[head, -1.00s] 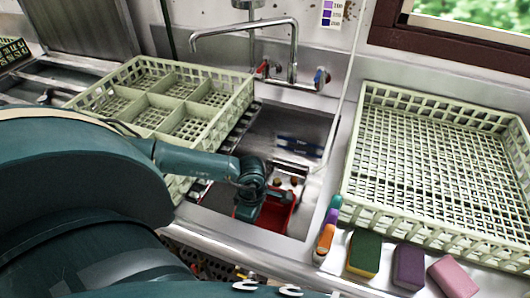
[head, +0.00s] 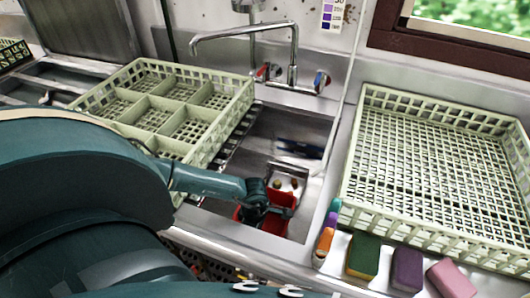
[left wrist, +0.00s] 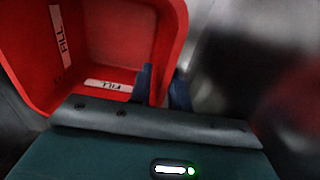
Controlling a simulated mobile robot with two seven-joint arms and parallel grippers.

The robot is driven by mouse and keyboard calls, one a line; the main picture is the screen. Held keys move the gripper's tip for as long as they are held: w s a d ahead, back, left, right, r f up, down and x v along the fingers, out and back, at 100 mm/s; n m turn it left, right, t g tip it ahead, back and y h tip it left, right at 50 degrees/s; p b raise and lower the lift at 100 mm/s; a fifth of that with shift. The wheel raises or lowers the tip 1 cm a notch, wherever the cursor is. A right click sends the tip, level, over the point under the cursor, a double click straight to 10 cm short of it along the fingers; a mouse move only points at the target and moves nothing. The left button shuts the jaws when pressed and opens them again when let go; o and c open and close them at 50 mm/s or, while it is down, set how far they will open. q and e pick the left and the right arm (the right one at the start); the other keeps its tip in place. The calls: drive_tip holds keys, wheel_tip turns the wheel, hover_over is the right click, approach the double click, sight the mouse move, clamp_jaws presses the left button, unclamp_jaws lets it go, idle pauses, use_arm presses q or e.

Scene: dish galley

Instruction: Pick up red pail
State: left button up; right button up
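The red pail (head: 277,224) is in the sink basin, partly hidden behind my left gripper. In the left wrist view the pail (left wrist: 112,42) fills the upper left, with white FILL labels inside. My left gripper (head: 264,212) reaches down to the pail from the left. In the left wrist view its two dark fingers (left wrist: 162,88) stand close on either side of the pail's wall, one inside and one outside, and look closed on it. Whether the pail is clear of the basin floor I cannot tell. My right gripper is out of view.
A divided green rack (head: 210,142) overhangs the basin's left side. A large empty green rack (head: 352,190) stands right. Sponges, one green (head: 363,256), one purple (head: 407,269) and one pink (head: 452,279), lie on the front ledge. A faucet (head: 245,33) arches over the sink.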

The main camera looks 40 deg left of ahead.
use_arm(q)
clamp_jaws()
drive_tip(key=shift+r, duration=0.1)
